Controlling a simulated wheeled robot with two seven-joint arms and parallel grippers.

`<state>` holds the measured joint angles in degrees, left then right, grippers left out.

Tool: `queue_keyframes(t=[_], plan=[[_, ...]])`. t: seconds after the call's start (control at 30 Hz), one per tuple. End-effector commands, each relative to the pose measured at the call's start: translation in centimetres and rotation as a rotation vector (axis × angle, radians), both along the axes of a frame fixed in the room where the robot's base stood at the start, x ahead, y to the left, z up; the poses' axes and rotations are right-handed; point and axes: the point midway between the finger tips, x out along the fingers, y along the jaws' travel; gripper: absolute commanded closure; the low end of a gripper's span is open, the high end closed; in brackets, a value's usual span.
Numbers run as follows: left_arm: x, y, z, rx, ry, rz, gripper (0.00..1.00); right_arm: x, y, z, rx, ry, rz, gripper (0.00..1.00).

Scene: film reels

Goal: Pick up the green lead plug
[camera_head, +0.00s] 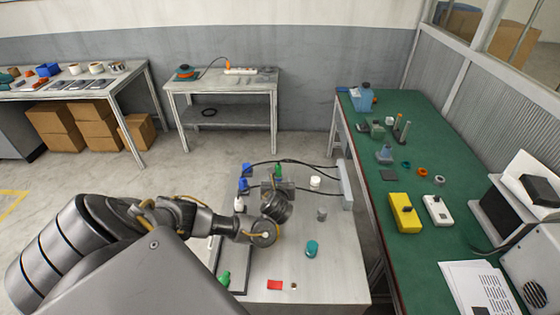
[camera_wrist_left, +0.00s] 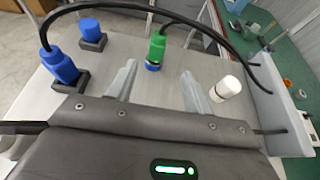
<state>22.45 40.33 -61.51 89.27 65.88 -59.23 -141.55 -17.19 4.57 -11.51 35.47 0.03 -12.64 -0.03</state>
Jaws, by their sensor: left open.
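The green lead plug (camera_head: 278,170) stands upright near the back of the pale worktable, with a black cable leaving its top. In the left wrist view the green plug (camera_wrist_left: 157,47) shows a blue band at its base. My left gripper (camera_head: 280,184) is over the worktable, just in front of the plug. In the left wrist view the two fingers of the gripper (camera_wrist_left: 157,86) are apart with nothing between them, and the plug lies beyond the gap, roughly centred. My right gripper is not in view.
A blue plug (camera_wrist_left: 60,66) with a cable and a blue-topped black socket (camera_wrist_left: 91,33) stand left of the fingers. A white cylinder (camera_wrist_left: 225,89) stands close to the right finger. Another green item (camera_head: 224,279) lies near the table's front left. A green bench (camera_head: 415,270) flanks the right side.

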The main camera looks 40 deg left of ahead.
Motion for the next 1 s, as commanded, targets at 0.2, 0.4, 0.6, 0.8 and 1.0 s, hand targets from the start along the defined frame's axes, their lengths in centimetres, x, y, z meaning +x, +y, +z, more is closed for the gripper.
queue_keyframes(t=[0.2,0.4,0.6,0.8,1.0], plan=[[1.7,1.6,-0.9,0.005,-0.002,0.003,0.49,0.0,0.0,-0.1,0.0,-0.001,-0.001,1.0],[3.3,2.9,-2.4,0.0,-0.005,0.002,0.49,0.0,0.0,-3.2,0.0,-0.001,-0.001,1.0],[3.9,3.4,-2.3,0.001,-0.003,0.001,0.49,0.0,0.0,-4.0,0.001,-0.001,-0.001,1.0],[4.1,3.5,-2.3,0.001,-0.003,0.001,0.49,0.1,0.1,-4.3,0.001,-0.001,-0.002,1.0],[4.8,4.5,-3.5,0.001,-0.006,0.001,0.49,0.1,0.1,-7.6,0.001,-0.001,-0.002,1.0]])
